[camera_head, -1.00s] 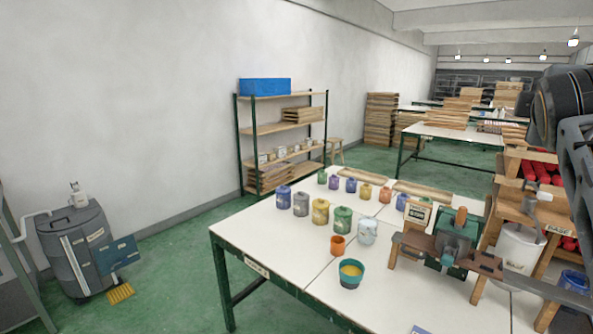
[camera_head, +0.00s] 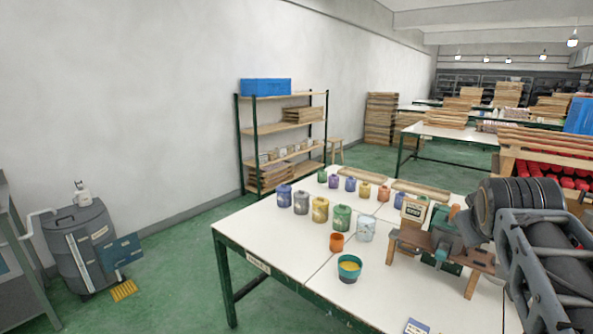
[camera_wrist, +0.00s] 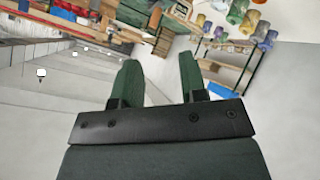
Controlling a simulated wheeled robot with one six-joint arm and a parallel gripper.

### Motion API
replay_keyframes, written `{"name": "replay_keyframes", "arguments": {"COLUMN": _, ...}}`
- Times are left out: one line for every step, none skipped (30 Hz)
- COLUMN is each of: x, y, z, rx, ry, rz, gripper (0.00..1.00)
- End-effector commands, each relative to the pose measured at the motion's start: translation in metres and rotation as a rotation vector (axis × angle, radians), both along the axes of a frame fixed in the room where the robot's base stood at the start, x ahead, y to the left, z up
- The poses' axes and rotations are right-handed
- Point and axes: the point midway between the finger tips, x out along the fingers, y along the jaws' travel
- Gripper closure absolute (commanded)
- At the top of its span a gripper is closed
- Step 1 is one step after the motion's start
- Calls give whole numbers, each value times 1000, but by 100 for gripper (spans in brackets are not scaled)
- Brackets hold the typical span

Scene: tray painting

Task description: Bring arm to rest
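My arm (camera_head: 545,255) is at the lower right of the head view, in front of the right part of the white table (camera_head: 262,222). My gripper's fingers are not visible there. In the wrist view my gripper (camera_wrist: 160,78) shows two green fingers apart, with nothing between them. That view is tipped over, with the ceiling at the left and the table's jars at the top. The fingers are clear of the table and its things.
Several paint jars (camera_head: 320,209), an orange cup (camera_head: 336,242) and a teal bowl with yellow paint (camera_head: 349,269) stand on the table. A wooden stand (camera_head: 408,240) is close to my arm. A green shelf (camera_head: 262,128) is by the wall.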

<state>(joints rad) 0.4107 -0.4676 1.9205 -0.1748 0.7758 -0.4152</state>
Motion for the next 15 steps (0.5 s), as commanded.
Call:
{"name": "replay_keyframes", "arguments": {"x": -2, "y": 17, "z": -28, "rx": 106, "ry": 40, "rz": -14, "gripper": 61}}
{"name": "replay_keyframes", "arguments": {"x": -4, "y": 28, "z": -47, "rx": 173, "ry": 65, "rz": -28, "gripper": 61}}
{"name": "replay_keyframes", "arguments": {"x": -9, "y": 43, "z": -71, "rx": 255, "ry": 103, "rz": -49, "gripper": 61}}
{"name": "replay_keyframes", "arguments": {"x": -14, "y": 55, "z": -87, "rx": 311, "ry": 134, "rz": -63, "gripper": 61}}
{"name": "replay_keyframes", "arguments": {"x": -19, "y": 66, "z": -103, "rx": 358, "ry": 166, "rz": -76, "gripper": 61}}
{"name": "replay_keyframes", "arguments": {"x": -27, "y": 81, "z": -122, "rx": 414, "ry": 208, "rz": -91, "gripper": 61}}
{"name": "replay_keyframes", "arguments": {"x": -33, "y": 90, "z": -135, "rx": 449, "ry": 239, "rz": -100, "gripper": 61}}
{"name": "replay_keyframes", "arguments": {"x": -40, "y": 100, "z": -146, "rx": 478, "ry": 270, "rz": -105, "gripper": 61}}
{"name": "replay_keyframes", "arguments": {"x": -49, "y": 112, "z": -160, "rx": 507, "ry": 312, "rz": -108, "gripper": 61}}
{"name": "replay_keyframes", "arguments": {"x": -55, "y": 120, "z": -169, "rx": 522, "ry": 342, "rz": -103, "gripper": 61}}
{"name": "replay_keyframes", "arguments": {"x": -61, "y": 128, "z": -177, "rx": 533, "ry": 370, "rz": -96, "gripper": 61}}
{"name": "replay_keyframes", "arguments": {"x": -69, "y": 137, "z": -185, "rx": 539, "ry": 403, "rz": -80, "gripper": 61}}
{"name": "replay_keyframes", "arguments": {"x": -74, "y": 143, "z": -190, "rx": 541, "ry": 425, "rz": -63, "gripper": 61}}
{"name": "replay_keyframes", "arguments": {"x": -79, "y": 150, "z": -194, "rx": 539, "ry": 443, "rz": -45, "gripper": 61}}
{"name": "replay_keyframes", "arguments": {"x": -82, "y": 156, "z": -196, "rx": 535, "ry": 457, "rz": -25, "gripper": 61}}
